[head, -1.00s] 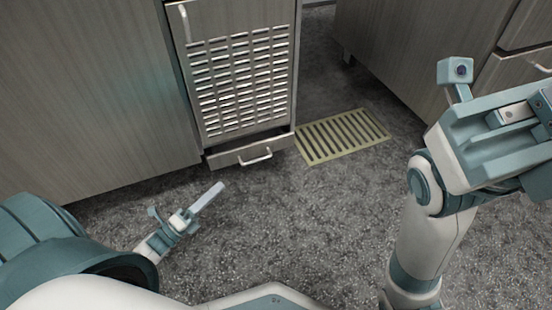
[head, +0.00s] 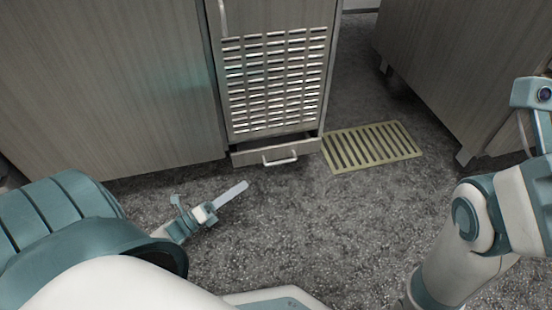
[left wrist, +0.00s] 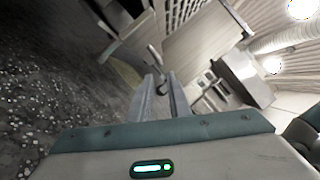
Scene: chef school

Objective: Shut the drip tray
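The drip tray (head: 277,153) is a shallow grey drawer with a bar handle at the foot of a vented metal appliance (head: 277,80). It stands slightly pulled out, with a dark gap above its front. My left gripper (head: 244,185) is low over the floor, in front of and to the left of the tray, apart from it. In the left wrist view the two fingers (left wrist: 160,84) lie close side by side, pointing toward the appliance's lower part. My right arm shows at the right edge, but its fingers are out of view.
A yellowish floor grate (head: 372,146) lies just right of the tray. A wood-grained cabinet (head: 105,90) stands left of the appliance, and another cabinet (head: 445,70) stands to the right. The speckled floor (head: 310,215) in front of the tray is clear.

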